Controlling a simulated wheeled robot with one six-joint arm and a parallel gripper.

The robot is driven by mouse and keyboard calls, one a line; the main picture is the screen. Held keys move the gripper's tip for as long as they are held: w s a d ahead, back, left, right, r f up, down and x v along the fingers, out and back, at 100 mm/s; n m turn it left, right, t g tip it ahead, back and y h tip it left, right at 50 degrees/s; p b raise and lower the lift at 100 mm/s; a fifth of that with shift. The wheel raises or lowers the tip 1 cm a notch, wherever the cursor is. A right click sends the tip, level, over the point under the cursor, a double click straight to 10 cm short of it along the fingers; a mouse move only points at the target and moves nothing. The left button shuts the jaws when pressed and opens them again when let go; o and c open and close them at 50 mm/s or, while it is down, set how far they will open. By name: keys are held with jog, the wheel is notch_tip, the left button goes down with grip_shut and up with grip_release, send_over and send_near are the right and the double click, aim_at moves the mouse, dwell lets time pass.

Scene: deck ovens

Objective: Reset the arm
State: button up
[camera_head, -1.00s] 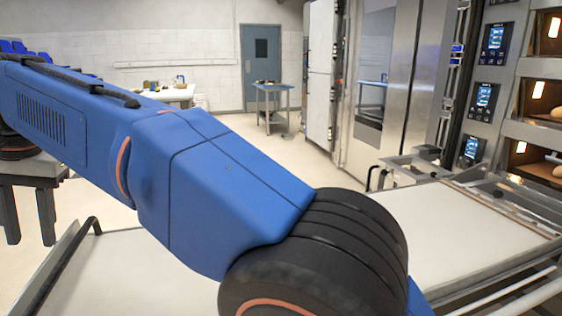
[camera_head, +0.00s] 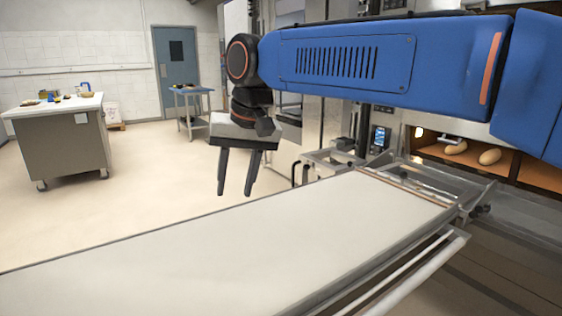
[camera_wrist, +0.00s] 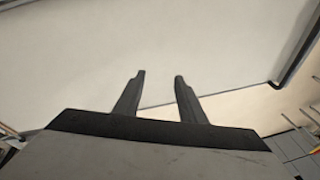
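My gripper (camera_head: 235,192) hangs at the end of my blue arm in the head view, pointing down beside the far edge of a long white loader surface (camera_head: 230,235). Its two dark fingers are apart with nothing between them. In the wrist view the fingers of my gripper (camera_wrist: 160,76) are also spread and empty, with the white surface (camera_wrist: 190,45) beyond them. The arm's blue link runs across the upper right of the head view and hides part of the ovens.
An oven opening (camera_head: 510,165) with bread loaves (camera_head: 489,157) is at the right. Metal rails (camera_head: 400,285) run along the loader's near side. A steel worktable (camera_head: 62,140) with small items stands at the left, and a blue side table (camera_head: 190,108) farther back. The floor between is clear.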

jog(key=s+d+f+m+t+h, duration=0.15)
jog(key=d+f, duration=0.25)
jog(key=d, duration=0.8)
jog(key=s+d+f+y, duration=0.1)
jog(key=s+d+f, duration=0.2)
jog(key=d, duration=0.9)
jog(key=s+d+f+m+t+h, duration=0.1)
jog(key=s+d+f+h, duration=0.1)
jog(key=s+d+f, duration=1.1)
notch_tip(320, 180, down, 3)
jog(key=shift+d+r+m, duration=0.2)
jog(key=shift+d+m, duration=0.15)
jog(key=shift+d, duration=0.8)
jog(key=shift+c, duration=0.6)
